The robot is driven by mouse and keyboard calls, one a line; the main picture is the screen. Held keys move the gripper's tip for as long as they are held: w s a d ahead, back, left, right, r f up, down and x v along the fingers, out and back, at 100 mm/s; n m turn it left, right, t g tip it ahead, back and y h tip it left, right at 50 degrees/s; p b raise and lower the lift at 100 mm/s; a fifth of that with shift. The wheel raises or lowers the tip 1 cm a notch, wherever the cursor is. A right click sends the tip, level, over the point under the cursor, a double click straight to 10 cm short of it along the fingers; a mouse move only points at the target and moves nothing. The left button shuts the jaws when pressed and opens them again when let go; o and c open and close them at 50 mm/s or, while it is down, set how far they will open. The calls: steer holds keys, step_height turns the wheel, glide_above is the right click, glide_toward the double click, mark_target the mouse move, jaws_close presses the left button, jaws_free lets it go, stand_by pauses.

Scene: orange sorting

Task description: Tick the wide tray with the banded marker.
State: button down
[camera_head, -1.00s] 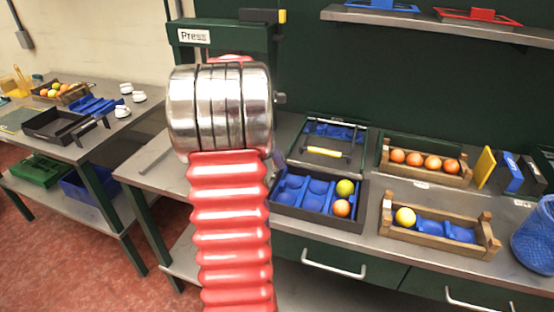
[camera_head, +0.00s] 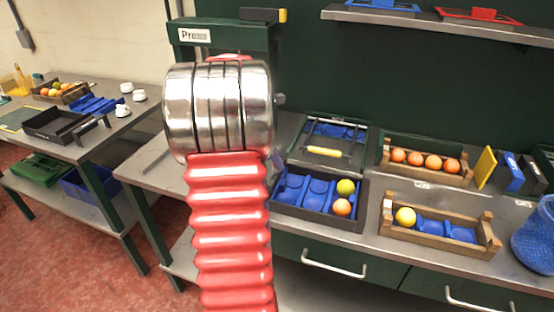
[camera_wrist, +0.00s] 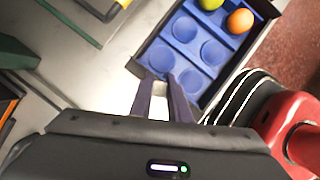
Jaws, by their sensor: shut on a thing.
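A wide black tray (camera_head: 315,219) with a blue cupped insert stands on the bench, right of my arm. A yellow-green fruit and an orange sit in its right-hand cups. The tray also shows at the top of the wrist view (camera_wrist: 137,68), its other cups empty. My gripper (camera_wrist: 160,77) has its two dark fingers close together by the tray's near corner in that view. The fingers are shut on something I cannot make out. In the head view my arm hides most of the gripper. I cannot identify a banded marker in either view.
A blue mesh bin (camera_head: 535,240) stands far right. Bare bench shows left of my arm.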

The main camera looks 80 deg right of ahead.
steer(key=shift+r, duration=0.2)
stand_by(0.4)
steer(key=shift+r, duration=3.35)
steer(key=shift+a, duration=0.1)
steer(key=w+a+f+m, duration=0.1)
steer(key=w+a+f, duration=0.2)
steer(key=w+a, duration=0.6)
steer(key=w+a+f+m, duration=0.1)
steer(key=w+a+f, duration=0.3)
steer(key=w, duration=0.9)
steer(key=w+a+f, duration=0.2)
steer(key=w+a, duration=0.6)
steer(key=w, duration=0.4)
steer(key=w+a+f+m, duration=0.1)
steer(key=w+a+f, duration=0.1)
steer(key=a, duration=0.9)
steer(key=w+a+f+m+y, duration=0.1)
steer(key=w+a+f, duration=0.2)
steer(key=a, duration=0.9)
steer(key=w+a+f+m, duration=0.1)
steer(key=w+a, duration=0.4)
steer(key=a, duration=0.6)
steer(key=shift+w+a+f+g+y, duration=0.3)
steer(key=shift+w+f+y, duration=0.1)
steer(key=shift+f, duration=0.45)
steer(key=shift+d, duration=0.1)
